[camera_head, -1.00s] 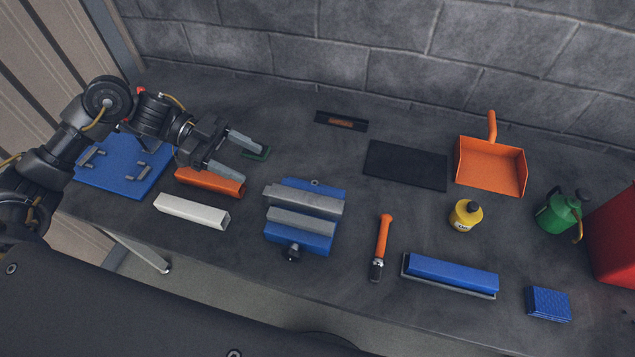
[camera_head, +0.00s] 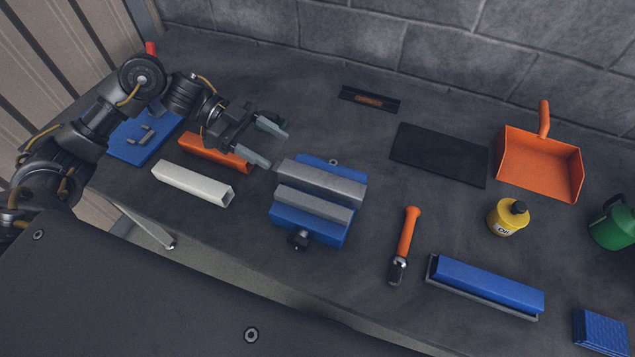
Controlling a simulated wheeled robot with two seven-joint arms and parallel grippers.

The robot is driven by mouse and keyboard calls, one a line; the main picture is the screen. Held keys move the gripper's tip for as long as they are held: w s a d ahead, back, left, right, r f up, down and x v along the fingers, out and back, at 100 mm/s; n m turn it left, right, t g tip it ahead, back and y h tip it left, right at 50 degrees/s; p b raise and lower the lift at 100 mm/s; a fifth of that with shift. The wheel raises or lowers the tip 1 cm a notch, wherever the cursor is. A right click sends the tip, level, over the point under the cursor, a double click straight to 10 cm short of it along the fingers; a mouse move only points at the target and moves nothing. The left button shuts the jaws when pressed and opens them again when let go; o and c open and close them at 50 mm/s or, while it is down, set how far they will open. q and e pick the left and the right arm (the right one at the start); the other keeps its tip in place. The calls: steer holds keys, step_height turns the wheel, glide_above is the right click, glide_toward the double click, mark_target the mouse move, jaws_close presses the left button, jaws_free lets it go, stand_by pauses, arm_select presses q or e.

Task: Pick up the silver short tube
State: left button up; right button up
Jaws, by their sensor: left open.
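A pale silver square tube (camera_head: 190,183) lies on the dark bench at the left, its open end facing right. My left gripper (camera_head: 277,147) is open and empty, above and to the right of the tube, near the back left of the vise. Its two fingers point right and are apart from the tube. My right gripper is not in view.
An orange tube (camera_head: 200,148) lies just behind the silver one, partly under my left wrist. A blue vise with grey jaws (camera_head: 320,180) stands to the right. A blue plate (camera_head: 130,150) lies at the left. An orange-handled tool (camera_head: 408,232), yellow bottle (camera_head: 506,220) and orange dustpan (camera_head: 535,165) are farther right.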

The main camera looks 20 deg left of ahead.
mark_target(322, 177)
arm_select(q)
steer(key=p+x, duration=0.1)
steer(key=x, duration=0.3)
steer(key=shift+d+r, duration=0.1)
steer(key=shift+d, duration=0.05)
steer(key=shift+d+f, duration=0.3)
steer(key=shift+d, duration=0.2)
steer(key=d, duration=0.1)
steer(key=d+p, duration=0.1)
steer(key=d, duration=0.1)
steer(key=s+d+p, duration=0.1)
steer(key=shift+d+f, duration=0.3)
steer(key=shift+f, duration=0.1)
steer(key=shift+d+f+p, duration=0.2)
steer(key=shift+d+p, duration=0.05)
steer(key=shift+p, duration=0.05)
steer(key=shift+c, duration=0.3)
jaws_close()
steer(key=shift+r, duration=0.1)
